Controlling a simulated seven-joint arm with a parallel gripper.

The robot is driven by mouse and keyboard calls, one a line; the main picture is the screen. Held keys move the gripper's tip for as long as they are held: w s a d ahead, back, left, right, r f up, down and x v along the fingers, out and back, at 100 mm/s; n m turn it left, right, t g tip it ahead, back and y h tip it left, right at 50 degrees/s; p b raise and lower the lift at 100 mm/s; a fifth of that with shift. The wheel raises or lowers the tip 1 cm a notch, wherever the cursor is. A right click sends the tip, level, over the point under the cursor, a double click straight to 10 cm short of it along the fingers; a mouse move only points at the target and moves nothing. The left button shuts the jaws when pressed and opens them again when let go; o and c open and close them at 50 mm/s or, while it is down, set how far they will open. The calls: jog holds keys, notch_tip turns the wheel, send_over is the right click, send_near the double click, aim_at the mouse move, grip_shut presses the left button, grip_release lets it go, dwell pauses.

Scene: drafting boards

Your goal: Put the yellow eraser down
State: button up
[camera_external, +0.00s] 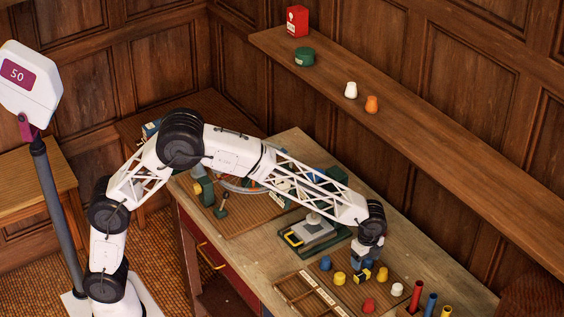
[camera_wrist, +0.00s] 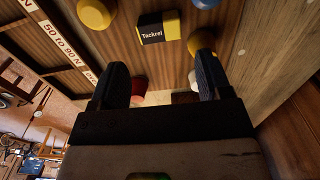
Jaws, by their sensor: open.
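The yellow eraser (camera_wrist: 158,27) is a small yellow and black block marked "Tackrel". In the wrist view it lies on the brown wooden board (camera_wrist: 140,55), just beyond my fingertips. My gripper (camera_wrist: 158,70) is open, its two dark fingers spread wide, with nothing held between them. In the external view my gripper (camera_external: 362,265) points down over the board at the front right of the bench, and the eraser (camera_external: 365,274) shows partly hidden at its tips. I cannot tell the exact gap between fingers and eraser.
Knobs surround the eraser on the board: yellow (camera_external: 340,278), blue (camera_external: 325,263), red (camera_external: 368,304), white (camera_external: 397,289) and another yellow (camera_external: 382,274). A slotted wooden tray (camera_external: 300,296) lies left. Upright coloured tubes (camera_external: 430,303) stand right. A wall shelf (camera_external: 420,130) runs behind.

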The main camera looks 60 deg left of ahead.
aim_at(363, 274)
jog(key=shift+f, duration=1.3)
jog(key=shift+f, duration=2.6)
jog(key=c, duration=0.8)
jog(key=shift+r, duration=0.1)
